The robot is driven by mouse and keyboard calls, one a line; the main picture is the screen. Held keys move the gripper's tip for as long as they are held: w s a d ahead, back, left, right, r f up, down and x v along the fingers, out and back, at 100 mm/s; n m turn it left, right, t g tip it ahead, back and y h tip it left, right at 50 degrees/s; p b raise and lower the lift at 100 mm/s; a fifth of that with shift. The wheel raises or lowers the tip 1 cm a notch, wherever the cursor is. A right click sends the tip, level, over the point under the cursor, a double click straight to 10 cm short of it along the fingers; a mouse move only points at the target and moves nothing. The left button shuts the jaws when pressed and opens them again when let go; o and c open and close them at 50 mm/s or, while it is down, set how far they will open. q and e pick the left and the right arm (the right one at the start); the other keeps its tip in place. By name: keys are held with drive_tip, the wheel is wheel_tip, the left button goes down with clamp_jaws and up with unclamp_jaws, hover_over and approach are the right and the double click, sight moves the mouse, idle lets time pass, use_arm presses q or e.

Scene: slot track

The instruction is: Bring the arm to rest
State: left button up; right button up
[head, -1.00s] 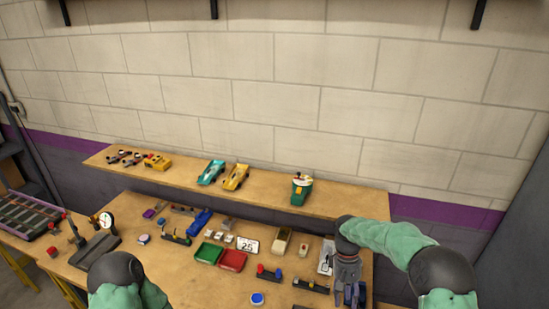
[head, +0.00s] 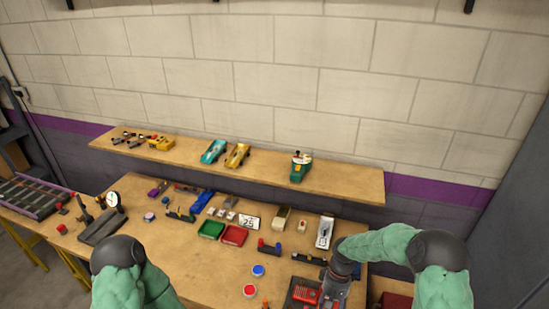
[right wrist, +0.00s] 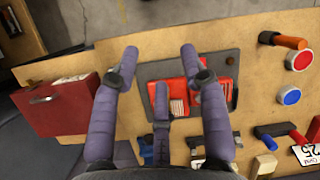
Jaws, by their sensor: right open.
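My right arm (head: 390,243) reaches in from the right of the head view, bent, its wrist over the workbench's front right part. My right gripper (right wrist: 160,55) is open in the right wrist view, with nothing between its purple fingers. Below it lies a dark grey tray (right wrist: 228,58) with red pieces (right wrist: 222,80); the tray also shows at the bottom of the head view (head: 292,301). I cannot tell the exact height of the fingers above it. My left arm (head: 125,285) shows only in part at the lower left; its gripper is out of view.
The workbench (head: 180,265) holds a green bin (head: 211,230), a red bin (head: 234,236), blue (head: 258,270) and red (head: 250,290) buttons. A shelf (head: 340,185) with toy cars runs behind. A red box (right wrist: 65,106) lies beside the tray.

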drive_tip(key=s+a+f+m+t+y, duration=0.1)
drive_tip(key=s+a+f+m+t, duration=0.15)
drive_tip(key=s+f, duration=0.55)
drive_tip(key=s+a+f+m+t+y, duration=0.15)
drive_tip(key=s+a+f, duration=0.25)
drive_tip(key=s, duration=0.8)
wheel_tip(320, 180, down, 17)
drive_tip(key=w+a+b, duration=0.1)
drive_tip(key=w+b, duration=0.1)
drive_tip(key=b, duration=1.6)
drive_tip(key=shift+a+n, duration=0.25)
drive_tip(key=shift+n, duration=0.05)
